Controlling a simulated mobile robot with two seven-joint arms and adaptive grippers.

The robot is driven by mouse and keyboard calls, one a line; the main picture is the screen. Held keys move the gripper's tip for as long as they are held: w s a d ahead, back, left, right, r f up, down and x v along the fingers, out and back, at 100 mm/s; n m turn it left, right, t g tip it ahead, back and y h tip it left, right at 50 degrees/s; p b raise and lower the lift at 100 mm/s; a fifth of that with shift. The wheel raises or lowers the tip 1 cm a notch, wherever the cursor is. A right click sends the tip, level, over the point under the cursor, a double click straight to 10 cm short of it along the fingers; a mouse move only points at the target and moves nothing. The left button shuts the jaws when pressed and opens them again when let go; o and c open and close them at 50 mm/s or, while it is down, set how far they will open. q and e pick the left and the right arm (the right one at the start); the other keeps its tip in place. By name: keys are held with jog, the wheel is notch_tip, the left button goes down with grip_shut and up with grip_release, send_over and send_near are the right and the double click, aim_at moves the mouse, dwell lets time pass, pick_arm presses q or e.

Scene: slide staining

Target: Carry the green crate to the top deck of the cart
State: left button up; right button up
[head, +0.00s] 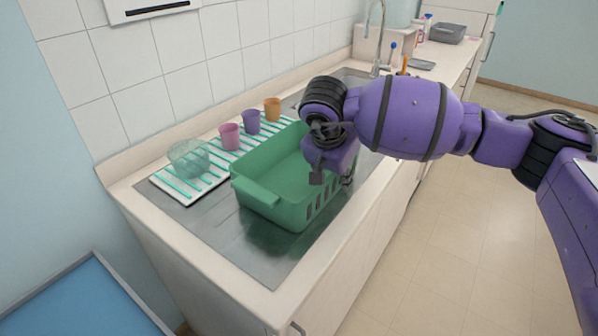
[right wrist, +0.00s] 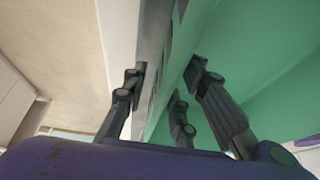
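The green crate (head: 262,190) stands upright and looks empty on the steel worktop. My right gripper (head: 327,172) is at the crate's right long side, pointing down. In the right wrist view its fingers (right wrist: 162,98) are spread apart, with the crate's slotted wall (right wrist: 176,62) between them. A gap shows between the left finger and the wall, so it does not look clamped. Part of the crate's far right end is hidden behind my right arm. My left gripper is out of view. The cart is not clearly seen; a blue surface (head: 75,305) at lower left may belong to it.
A striped mat (head: 172,186) behind the crate holds a clear bowl (head: 188,158), a pink cup (head: 230,136), a purple cup (head: 251,121) and an orange cup (head: 272,108). The tiled wall is behind. The floor (head: 440,240) at right is clear.

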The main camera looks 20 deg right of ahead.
jog(key=shift+w+d+f, duration=0.1)
jog(key=shift+w+f, duration=0.1)
jog(key=shift+f, duration=0.35)
grip_shut()
jog(key=shift+r, duration=0.15)
